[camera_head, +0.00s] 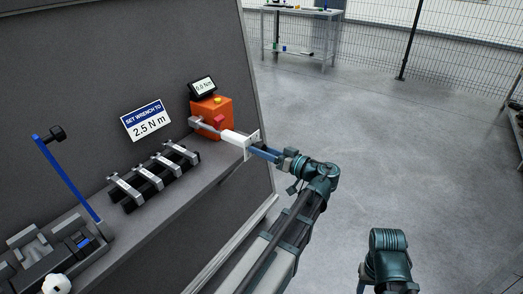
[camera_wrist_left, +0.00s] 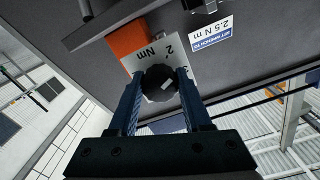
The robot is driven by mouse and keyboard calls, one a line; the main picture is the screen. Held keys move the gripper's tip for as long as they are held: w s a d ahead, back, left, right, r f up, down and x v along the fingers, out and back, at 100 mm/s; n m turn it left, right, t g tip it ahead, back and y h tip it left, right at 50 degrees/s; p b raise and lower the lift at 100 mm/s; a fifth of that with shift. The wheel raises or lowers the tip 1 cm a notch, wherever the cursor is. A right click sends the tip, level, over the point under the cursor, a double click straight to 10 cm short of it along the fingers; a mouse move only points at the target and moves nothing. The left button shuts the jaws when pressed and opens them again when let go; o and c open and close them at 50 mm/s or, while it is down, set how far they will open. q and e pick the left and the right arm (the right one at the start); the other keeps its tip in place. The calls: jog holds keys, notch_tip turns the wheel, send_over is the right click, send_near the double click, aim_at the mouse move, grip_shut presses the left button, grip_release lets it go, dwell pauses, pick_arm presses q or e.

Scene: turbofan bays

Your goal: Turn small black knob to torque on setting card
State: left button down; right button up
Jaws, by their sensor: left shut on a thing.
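The small black knob (camera_wrist_left: 158,88) sits in front of a white dial plate (camera_wrist_left: 181,58) marked "Nm", "2" and a partly hidden "3". A pale mark on the knob points to the upper right, roughly between the two figures. My left gripper (camera_wrist_left: 160,92) is shut on the knob, a blue finger on each side. In the head view my left gripper (camera_head: 264,153) reaches the white plate end of the wrench (camera_head: 236,138), and the knob is hidden. The setting card (camera_head: 147,121) reads 2.5 N m.
The wrench's other end meets an orange tester (camera_head: 212,117) with a red part and a display (camera_head: 203,87) that appears to read 0.0 Nm. A black rack with silver bars (camera_head: 154,176) and a blue-poled fixture (camera_head: 68,179) stand on the shelf. Open floor lies right.

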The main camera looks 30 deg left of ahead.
pick_arm(q)
jog(key=shift+m, duration=0.9)
jog(key=shift+c, duration=1.7)
grip_release()
jog(key=s+d, duration=0.1)
jog(key=d, duration=1.2)
jog(key=shift+s+d, duration=0.15)
jog(key=shift+d, duration=0.25)
jog(key=shift+r, duration=0.1)
